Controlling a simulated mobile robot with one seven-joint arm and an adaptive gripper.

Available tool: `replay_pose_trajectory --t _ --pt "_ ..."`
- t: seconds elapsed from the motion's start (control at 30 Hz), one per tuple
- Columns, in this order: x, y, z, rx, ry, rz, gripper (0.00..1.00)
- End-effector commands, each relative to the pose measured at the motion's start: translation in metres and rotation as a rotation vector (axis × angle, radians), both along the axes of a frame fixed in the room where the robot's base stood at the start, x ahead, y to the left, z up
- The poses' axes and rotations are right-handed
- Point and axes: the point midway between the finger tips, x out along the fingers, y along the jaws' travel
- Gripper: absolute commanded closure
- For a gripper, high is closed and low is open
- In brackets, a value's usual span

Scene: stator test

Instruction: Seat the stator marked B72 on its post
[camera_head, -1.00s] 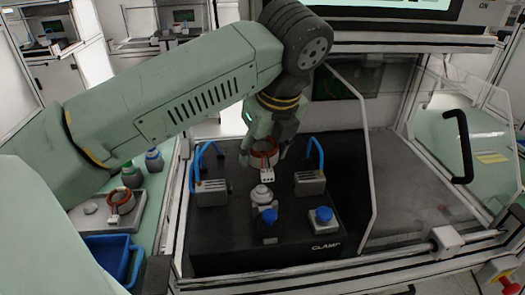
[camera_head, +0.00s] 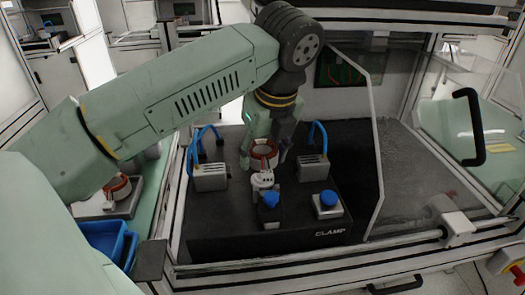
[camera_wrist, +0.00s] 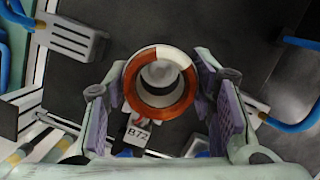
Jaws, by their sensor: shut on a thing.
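The stator marked B72 (camera_wrist: 130,88) is a ring with a copper-red and white face and a white tag (camera_wrist: 138,134) reading B72. My gripper (camera_wrist: 162,95) is shut on it, one finger on each side. In the head view my gripper (camera_head: 264,152) holds the stator (camera_head: 263,162) upright above the black fixture. A grey round shape shows through the ring's bore in the wrist view, apparently the post's top. I cannot tell whether ring and post touch.
Two grey clamp blocks with blue hoses stand left (camera_head: 210,178) and right (camera_head: 313,168) of the post. Blue knobs (camera_head: 270,199) (camera_head: 328,197) sit in front on the black base (camera_head: 225,225). Another stator (camera_head: 118,188) lies on a side tray, near a blue bin (camera_head: 105,238).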

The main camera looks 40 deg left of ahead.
Motion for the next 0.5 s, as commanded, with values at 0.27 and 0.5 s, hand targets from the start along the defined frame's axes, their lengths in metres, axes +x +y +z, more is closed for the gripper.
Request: replay_pose_trajectory --t 0.27,0.5 --pt "0.000 0.000 -0.006 0.001 -0.001 0.000 0.97" --pt "0.000 0.000 -0.013 0.002 -0.002 0.001 0.97"
